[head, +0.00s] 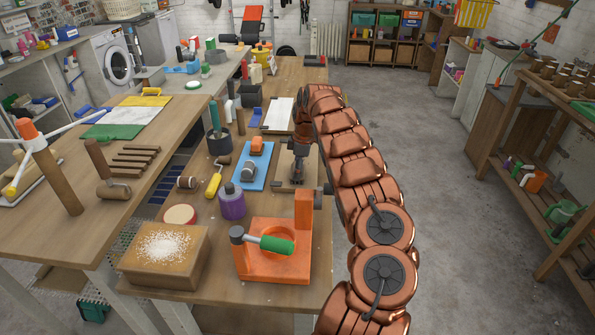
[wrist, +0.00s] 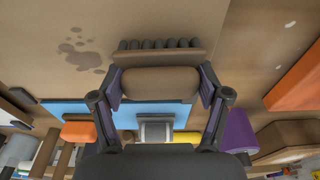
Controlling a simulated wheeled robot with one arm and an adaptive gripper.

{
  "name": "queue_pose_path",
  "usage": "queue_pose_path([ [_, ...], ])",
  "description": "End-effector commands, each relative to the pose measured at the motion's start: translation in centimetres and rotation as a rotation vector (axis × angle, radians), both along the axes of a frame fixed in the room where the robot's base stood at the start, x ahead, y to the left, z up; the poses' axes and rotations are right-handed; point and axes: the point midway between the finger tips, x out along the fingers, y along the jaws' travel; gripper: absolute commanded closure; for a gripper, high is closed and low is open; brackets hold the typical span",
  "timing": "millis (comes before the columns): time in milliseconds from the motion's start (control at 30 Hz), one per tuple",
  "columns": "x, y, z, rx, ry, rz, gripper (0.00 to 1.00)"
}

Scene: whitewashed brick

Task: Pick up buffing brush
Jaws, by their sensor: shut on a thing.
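The buffing brush, with a tan wooden body (wrist: 160,84) and a row of dark bristle tufts (wrist: 160,44), is in the middle of the wrist view. My gripper (wrist: 160,90) is shut on its wooden body, one purple-padded finger at each side. In the head view my gripper (head: 297,165) points down over a tan wooden board on the workbench, right of the blue tray. The brush is mostly hidden by the gripper there. I cannot tell whether it touches the board.
A blue tray (head: 262,152) with small tools lies left of my gripper. An orange clamp stand (head: 275,262) and a purple bottle (head: 231,203) stand nearer. A white board (head: 279,113) lies behind. Open floor is at the right.

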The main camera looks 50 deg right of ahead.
Motion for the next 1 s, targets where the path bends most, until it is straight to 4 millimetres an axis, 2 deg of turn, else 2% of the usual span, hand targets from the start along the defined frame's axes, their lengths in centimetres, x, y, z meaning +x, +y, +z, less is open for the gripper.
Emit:
queue_pose_path([
  [167, 0.2, 0.0, 1.4, -0.004, -0.004, 0.002, 0.62],
  [500, 0.2, 0.0, 7.5, -0.004, -0.006, 0.002, 0.62],
  [700, 0.2, 0.0, 9.2, -0.002, -0.006, 0.001, 0.62],
  [1000, 0.0, 0.0, 9.9, 0.0, 0.001, 0.0, 0.62],
])
